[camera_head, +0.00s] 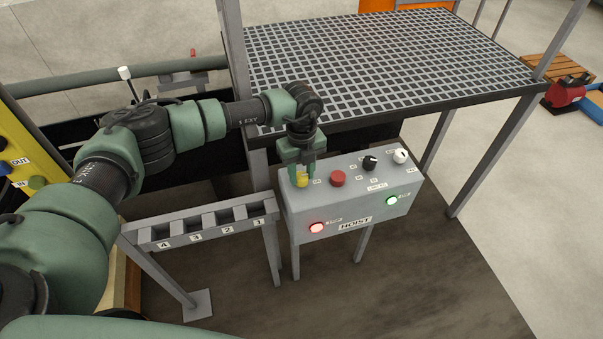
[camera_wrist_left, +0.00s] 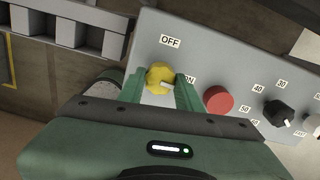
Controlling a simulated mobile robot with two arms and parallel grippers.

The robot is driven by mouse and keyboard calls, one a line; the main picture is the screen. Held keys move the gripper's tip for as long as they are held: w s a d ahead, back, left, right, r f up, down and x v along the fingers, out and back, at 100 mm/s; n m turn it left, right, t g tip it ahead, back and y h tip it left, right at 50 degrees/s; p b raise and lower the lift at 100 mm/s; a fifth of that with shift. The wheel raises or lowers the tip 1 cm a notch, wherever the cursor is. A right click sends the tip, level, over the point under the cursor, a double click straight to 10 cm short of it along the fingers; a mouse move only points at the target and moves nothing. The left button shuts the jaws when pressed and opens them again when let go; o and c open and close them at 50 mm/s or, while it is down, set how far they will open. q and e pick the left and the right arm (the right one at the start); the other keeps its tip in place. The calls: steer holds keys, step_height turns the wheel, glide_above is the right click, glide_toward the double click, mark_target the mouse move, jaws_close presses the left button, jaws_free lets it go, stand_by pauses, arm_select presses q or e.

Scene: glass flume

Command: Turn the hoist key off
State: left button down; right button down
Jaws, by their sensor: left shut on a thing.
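The hoist key is a round yellow knob (camera_head: 302,181) at the left end of the grey hoist panel (camera_head: 330,207). It also shows in the left wrist view (camera_wrist_left: 159,76), between an OFF label (camera_wrist_left: 170,41) above it and a partly hidden ON label (camera_wrist_left: 190,79) to its right. A pale pointer on the knob points right and slightly down, toward the ON side. My left gripper (camera_head: 301,176) reaches down over the knob and is shut on it, with one green finger on each side. My right gripper is in neither view.
Right of the key sit a red button (camera_head: 338,178), a black dial (camera_head: 370,163) and a white knob (camera_head: 401,156). A red lamp (camera_head: 316,228) and a green lamp (camera_head: 391,200) glow on the front. A numbered slotted rack (camera_head: 205,228) stands left; a grated platform (camera_head: 390,65) lies behind.

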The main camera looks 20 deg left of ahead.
arm_select(q)
steer(key=m+b, duration=0.3)
steer(key=m, duration=0.1)
steer(key=shift+f+m+b, duration=0.15)
steer(key=shift+m+b, duration=0.2)
steer(key=shift+m, duration=0.05)
steer(key=m+b, duration=0.3)
steer(key=m, duration=0.1)
steer(key=m+b, duration=0.3)
steer(key=m, duration=0.2)
steer(key=shift+m+b, duration=1.25)
steer(key=shift+m, duration=0.45)
steer(key=shift+r, duration=0.2)
steer(key=c, duration=1)
jaws_free()
steer(key=shift+a, duration=0.1)
steer(key=shift+o, duration=0.2)
